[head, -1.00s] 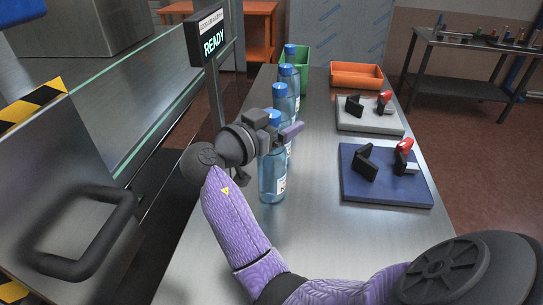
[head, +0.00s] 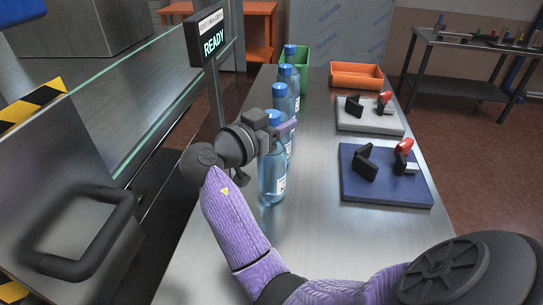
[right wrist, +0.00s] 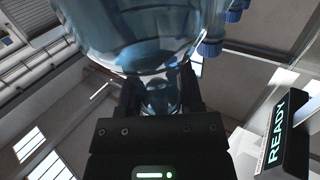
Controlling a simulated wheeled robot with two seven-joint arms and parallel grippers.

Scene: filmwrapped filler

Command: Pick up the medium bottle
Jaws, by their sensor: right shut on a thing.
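Several blue translucent bottles with blue caps stand in a row along the left side of the steel table (head: 325,235). My right gripper (head: 280,130) is shut on the nearest bottle (head: 272,178) near its neck. The bottle is upright, with its base at or very close to the table; I cannot tell whether it touches. In the right wrist view the fingers (right wrist: 160,95) hold this bottle (right wrist: 135,35), whose body fills the top. Another bottle (head: 281,103) stands behind it. Perspective makes it unclear which bottle is the medium one. My left gripper is not in view.
A blue board (head: 385,195) and a grey board (head: 370,122) with black and red clamps lie to the right. An orange bin (head: 357,75) and a green bin (head: 303,67) stand at the back. A READY sign (head: 209,38) stands left of the bottles.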

